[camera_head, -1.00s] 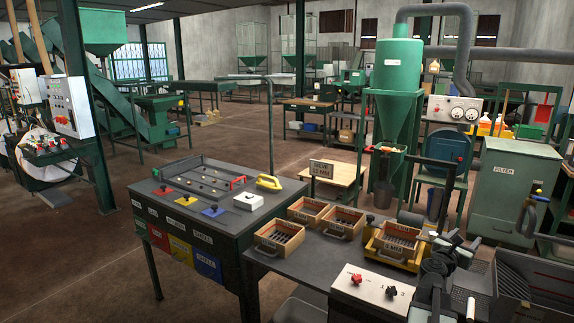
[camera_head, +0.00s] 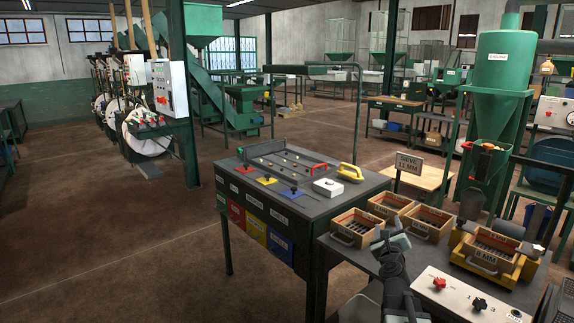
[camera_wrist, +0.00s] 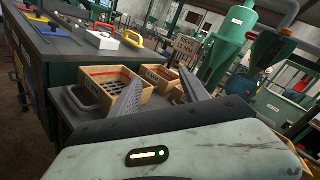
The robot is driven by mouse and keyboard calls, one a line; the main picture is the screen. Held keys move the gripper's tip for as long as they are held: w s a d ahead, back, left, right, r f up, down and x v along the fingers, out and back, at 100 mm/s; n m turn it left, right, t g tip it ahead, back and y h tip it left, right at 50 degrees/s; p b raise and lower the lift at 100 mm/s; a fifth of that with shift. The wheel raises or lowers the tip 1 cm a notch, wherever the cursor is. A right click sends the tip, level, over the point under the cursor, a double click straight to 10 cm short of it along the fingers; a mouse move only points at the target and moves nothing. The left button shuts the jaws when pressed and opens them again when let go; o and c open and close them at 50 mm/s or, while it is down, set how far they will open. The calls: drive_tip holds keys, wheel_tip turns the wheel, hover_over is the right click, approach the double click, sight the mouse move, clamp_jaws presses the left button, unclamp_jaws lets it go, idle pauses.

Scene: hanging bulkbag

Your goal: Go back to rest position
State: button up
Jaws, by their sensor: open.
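My gripper (camera_head: 392,240) is open and empty in the head view, raised in front of the table with the wooden sieve boxes. In the wrist view its two fingers (camera_wrist: 162,93) stand apart with nothing between them. Behind them in that view are wooden sieve boxes (camera_wrist: 115,84) on the dark table. No hanging bulk bag is clearly made out in either view.
A dark sorting table (camera_head: 262,200) with coloured bins stands left of my gripper. A yellow sieve shaker (camera_head: 495,262) and a control panel (camera_head: 465,292) are to the right. A green cyclone (camera_head: 497,85) stands behind. The floor at left is clear.

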drive_tip(key=w+a+f+n+y+b, duration=0.1)
drive_tip(key=a+f+n+y, duration=0.25)
drive_tip(key=a, duration=0.45)
drive_tip(key=w+a+f+n+y, duration=0.1)
drive_tip(key=a+f+n+y, duration=0.15)
drive_tip(key=a+n, duration=0.35)
drive_tip(key=s+a+f+n+g+y+b, duration=0.1)
drive_tip(key=s+a+f+n+g+y, duration=0.2)
drive_tip(key=a+f+n, duration=0.4)
drive_tip(key=s+a+f+n+g+y+b, duration=0.1)
drive_tip(key=s+a+f+n+g, duration=0.35)
drive_tip(key=a, duration=0.45)
drive_tip(key=s+d+f+n+g+h, duration=0.2)
drive_tip(key=s+d+f+n+g, duration=0.3)
drive_tip(key=s, duration=0.3)
drive_tip(key=s+d+f+n+g+h, duration=0.2)
drive_tip(key=s+f+n+g, duration=0.35)
drive_tip(key=s, duration=0.35)
wheel_tip(320, 180, up, 18)
drive_tip(key=n+p, duration=0.1)
drive_tip(key=p, duration=1.6)
drive_tip(key=shift+s+a+t+p, duration=0.15)
drive_tip(key=shift+a+t+p, duration=0.15)
drive_tip(key=shift+t+p, duration=0.1)
